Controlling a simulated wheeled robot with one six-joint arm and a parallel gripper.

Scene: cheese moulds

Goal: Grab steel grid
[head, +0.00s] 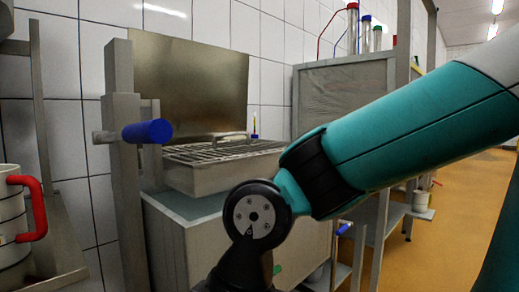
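The steel grid (212,151) lies flat across the top of a shallow metal tray (205,180). A small raised bar like a handle shows at its back edge. The tray stands on a grey box-like unit (180,240) in the middle of the view. My teal arm crosses from the right, and its black joint is in front of the unit, below and right of the grid in the picture. My gripper is not in view; the arm runs out at the bottom edge. My arm hides part of the tray's right side and of the unit.
A grey post with a blue-ended handle (148,131) stands left in front of the tray. A white bucket with a red handle (37,208) sits at far left. A brownish metal sheet (188,85) stands behind the grid. A grey cabinet (345,98) is behind; orange floor (465,200) is open at right.

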